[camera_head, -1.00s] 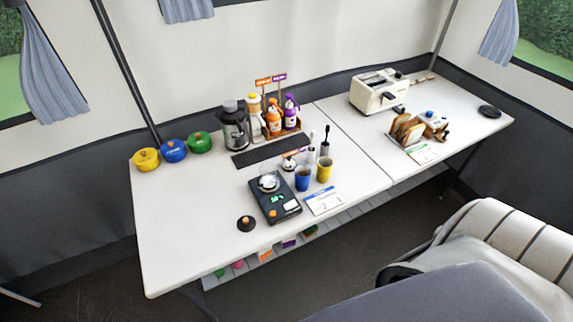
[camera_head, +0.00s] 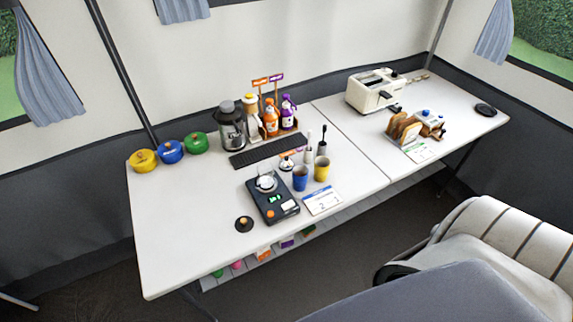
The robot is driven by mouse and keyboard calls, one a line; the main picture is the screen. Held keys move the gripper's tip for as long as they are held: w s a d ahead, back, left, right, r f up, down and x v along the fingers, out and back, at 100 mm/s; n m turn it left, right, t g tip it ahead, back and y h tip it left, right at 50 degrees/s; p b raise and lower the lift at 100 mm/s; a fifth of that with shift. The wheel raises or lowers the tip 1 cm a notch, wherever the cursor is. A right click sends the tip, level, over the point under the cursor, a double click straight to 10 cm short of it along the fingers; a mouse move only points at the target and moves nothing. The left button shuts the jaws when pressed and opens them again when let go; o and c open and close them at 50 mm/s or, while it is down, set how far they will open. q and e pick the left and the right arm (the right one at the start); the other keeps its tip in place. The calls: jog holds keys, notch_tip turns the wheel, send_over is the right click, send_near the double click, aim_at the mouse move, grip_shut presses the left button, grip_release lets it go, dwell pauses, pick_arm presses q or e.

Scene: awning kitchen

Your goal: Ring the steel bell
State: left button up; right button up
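A small shiny object with a dark top (camera_head: 287,163) stands on the table (camera_head: 190,240), just in front of the dark slotted mat. It may be the steel bell, but it is too small to be sure. A dark disc with a tan knob (camera_head: 244,224) lies to the left of that device. Neither of my grippers is in view.
Blue (camera_head: 300,178) and yellow (camera_head: 321,168) cups stand right of the small shiny object. A bottle rack (camera_head: 280,131), grinder-like jar (camera_head: 231,130) and toaster (camera_head: 376,92) stand behind. Lidded pots (camera_head: 171,152) line the left back. The table's front left is clear.

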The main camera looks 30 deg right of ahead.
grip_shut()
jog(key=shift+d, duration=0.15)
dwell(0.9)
